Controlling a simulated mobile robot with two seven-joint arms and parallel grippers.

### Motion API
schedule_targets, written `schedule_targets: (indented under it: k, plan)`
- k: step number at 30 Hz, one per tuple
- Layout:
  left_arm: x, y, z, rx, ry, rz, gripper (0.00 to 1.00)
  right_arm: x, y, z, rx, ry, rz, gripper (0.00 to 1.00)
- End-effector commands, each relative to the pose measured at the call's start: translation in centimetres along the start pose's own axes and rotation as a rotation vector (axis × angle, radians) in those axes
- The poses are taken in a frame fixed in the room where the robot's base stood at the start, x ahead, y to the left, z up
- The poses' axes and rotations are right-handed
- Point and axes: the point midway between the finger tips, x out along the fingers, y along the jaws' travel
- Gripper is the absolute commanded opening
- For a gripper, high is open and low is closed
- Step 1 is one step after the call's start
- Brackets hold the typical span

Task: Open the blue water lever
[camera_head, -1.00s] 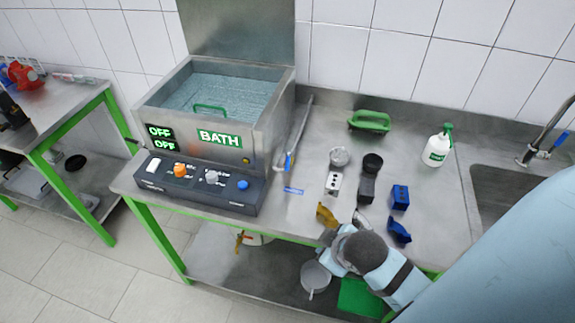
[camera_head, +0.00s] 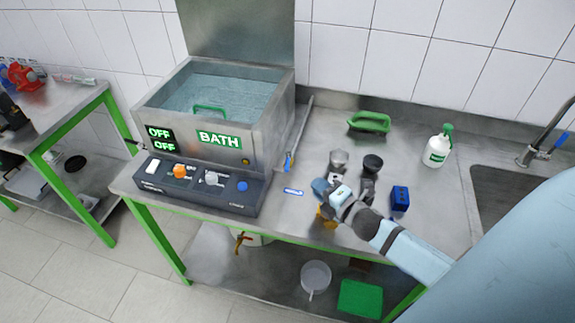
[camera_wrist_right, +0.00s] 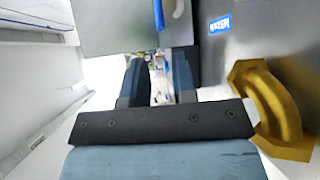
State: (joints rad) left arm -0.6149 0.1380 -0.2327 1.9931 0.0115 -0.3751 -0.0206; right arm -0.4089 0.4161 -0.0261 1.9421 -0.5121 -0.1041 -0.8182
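The blue water lever (camera_head: 289,160) is on the metal pipe at the right side of the bath. Its blue handle also shows at the top of the right wrist view (camera_wrist_right: 158,14). A blue label (camera_head: 293,192) lies on the bench in front of it, and also shows in the wrist view (camera_wrist_right: 220,25). My right gripper (camera_head: 318,187) is over the bench, to the right of and nearer than the lever, apart from it. In the wrist view its two fingers (camera_wrist_right: 160,85) stand apart with nothing held between them. My left gripper is not in view.
The bath (camera_head: 228,155) and its control panel (camera_head: 205,194) stand left of the lever. A yellow part (camera_head: 326,216) is beside my right gripper. Several small fixtures, including a blue block (camera_head: 400,198), stand to the right. Bare bench lies around the label.

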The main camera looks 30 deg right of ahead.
Motion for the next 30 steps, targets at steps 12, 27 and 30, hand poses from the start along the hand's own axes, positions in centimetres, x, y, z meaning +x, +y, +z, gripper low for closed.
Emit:
schedule_targets:
  k: [12,27,30]
  plan:
    - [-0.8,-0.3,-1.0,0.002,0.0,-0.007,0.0,7.1,0.4,0.1,-0.003,0.002,0.005,0.25]
    - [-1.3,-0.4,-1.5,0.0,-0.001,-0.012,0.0,13.5,0.1,-0.1,-0.002,0.003,0.003,0.25]
    - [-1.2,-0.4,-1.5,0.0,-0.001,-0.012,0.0,13.6,0.1,-0.1,-0.002,0.003,0.002,0.25]
